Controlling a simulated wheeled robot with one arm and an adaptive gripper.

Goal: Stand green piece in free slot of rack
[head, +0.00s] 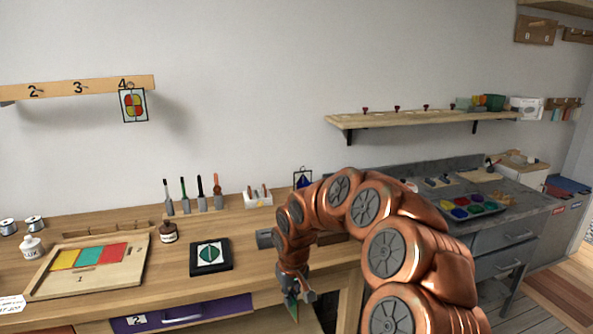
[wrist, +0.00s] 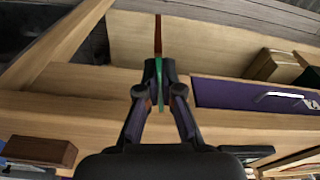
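My gripper (head: 297,292) hangs low at the front edge of the workbench, right of the purple drawer. It is shut on a green piece (head: 292,310), a thin flat pane that points down in the head view. In the wrist view the green piece (wrist: 160,76) shows edge-on between the two fingertips (wrist: 160,88). A thin red-brown upright strip (wrist: 157,35) stands just beyond it; I cannot tell what it is. I cannot make out the rack or its free slot with certainty, and my arm hides part of the bench.
The purple drawer (head: 180,315) is close left of my gripper; it also shows at right in the wrist view (wrist: 235,94). On the bench are a wooden tray (head: 130,283) with coloured panes, a black-framed tile (head: 210,271) and a white holder (head: 258,204).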

